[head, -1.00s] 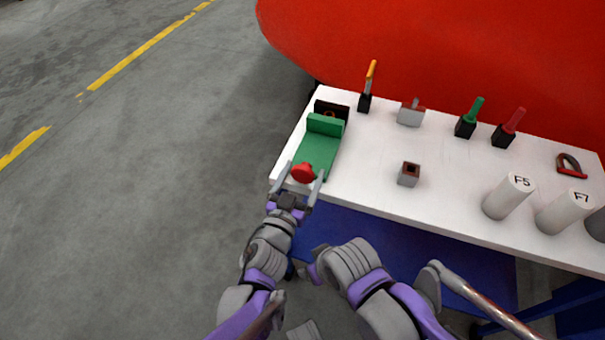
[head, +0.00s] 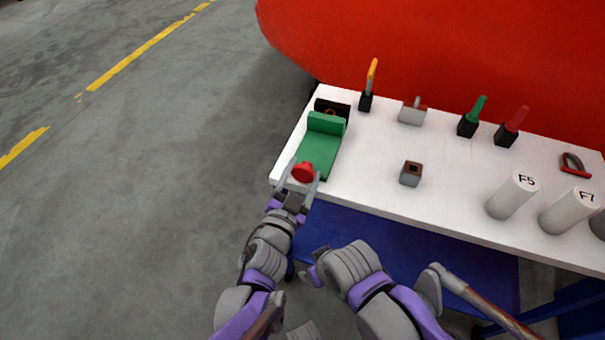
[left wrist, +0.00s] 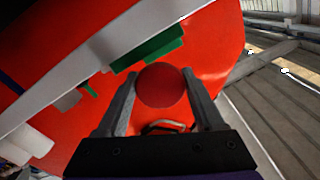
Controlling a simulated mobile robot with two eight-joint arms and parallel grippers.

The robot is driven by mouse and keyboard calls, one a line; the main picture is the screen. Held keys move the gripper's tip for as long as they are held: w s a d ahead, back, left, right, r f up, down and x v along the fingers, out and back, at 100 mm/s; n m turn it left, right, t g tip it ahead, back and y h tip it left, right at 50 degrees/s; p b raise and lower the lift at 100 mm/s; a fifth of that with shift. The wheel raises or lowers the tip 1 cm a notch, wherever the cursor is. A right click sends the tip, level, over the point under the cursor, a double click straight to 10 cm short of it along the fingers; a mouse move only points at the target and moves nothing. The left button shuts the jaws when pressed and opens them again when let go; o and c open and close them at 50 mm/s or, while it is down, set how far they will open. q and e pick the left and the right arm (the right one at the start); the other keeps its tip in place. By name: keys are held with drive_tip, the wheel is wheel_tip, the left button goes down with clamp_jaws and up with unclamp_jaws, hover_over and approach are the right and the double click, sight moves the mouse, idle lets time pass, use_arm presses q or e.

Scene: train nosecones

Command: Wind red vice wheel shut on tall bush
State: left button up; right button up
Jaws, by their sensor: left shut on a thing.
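The green vice (head: 320,150) stands at the left end of the white table, its raised jaw toward the back. Its round red wheel (head: 303,172) is at the front end, by the table's front left corner. My left gripper (head: 300,178) is shut on the wheel, one finger on each side. The left wrist view shows the red wheel (left wrist: 161,86) between both fingertips. I cannot make out a tall bush in the vice; the jaw hides what is behind it. My right arm is folded low in the middle, and I cannot make out its gripper.
A dark block (head: 331,106) sits behind the vice. A grey block with a square hole (head: 411,174) stands mid-table. Tools in holders line the back; white cylinders (head: 512,195) stand at the right. A large red body (head: 450,55) rises behind the table. Floor at left is clear.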

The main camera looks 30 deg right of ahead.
use_arm(q)
drive_tip(key=o, duration=1.4)
drive_tip(key=shift+c, duration=0.2)
drive_tip(key=n+p, duration=0.1)
drive_tip(key=n, duration=0.3)
drive_tip(key=shift+r, duration=0.1)
drive_tip(key=s+a+n, duration=0.1)
drive_tip(key=s+a, duration=0.6)
drive_tip(key=a, duration=0.1)
drive_tip(key=w+a+n+y+p, duration=0.1)
drive_tip(key=w+a+n+y, duration=0.1)
drive_tip(key=a+y, duration=0.4)
drive_tip(key=w+a+n+t+y+p, duration=0.1)
drive_tip(key=a+n+y, duration=0.4)
drive_tip(key=a, duration=1.2)
drive_tip(key=shift+w+y+p, duration=0.4)
drive_tip(key=shift+w+p, duration=0.4)
drive_tip(key=shift+w, duration=0.25)
